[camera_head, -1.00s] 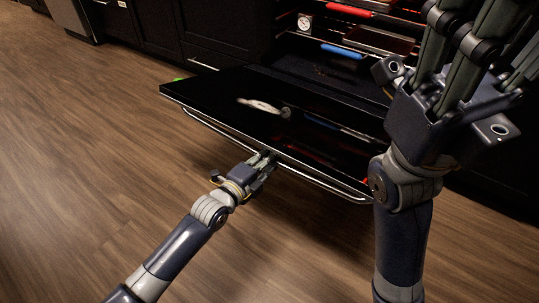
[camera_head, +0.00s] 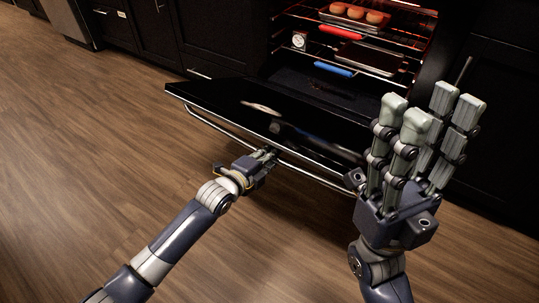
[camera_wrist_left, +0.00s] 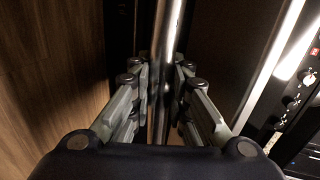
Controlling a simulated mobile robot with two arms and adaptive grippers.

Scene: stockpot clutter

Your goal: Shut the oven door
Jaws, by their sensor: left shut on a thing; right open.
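The black oven door (camera_head: 220,100) is open and tilted outward, its upper edge facing me, in the middle of the head view. A metal bar handle (camera_head: 215,128) runs along its front edge. My left gripper (camera_head: 270,155) is at this handle. In the left wrist view its fingers (camera_wrist_left: 162,85) lie on both sides of the handle bar (camera_wrist_left: 165,50), shut on it. My right gripper (camera_head: 425,115) is open and empty, fingers pointing up, in front of the door's right end and partly hiding it. The oven cavity (camera_head: 300,85) stands open behind the door.
Inside the oven are racks with a tray of round buns (camera_head: 357,14), a red-handled item (camera_head: 343,33), a blue-handled item (camera_head: 333,69) and a round dial thermometer (camera_head: 298,40). Dark cabinets (camera_head: 220,35) flank the oven. The wooden floor (camera_head: 90,130) at left is clear.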

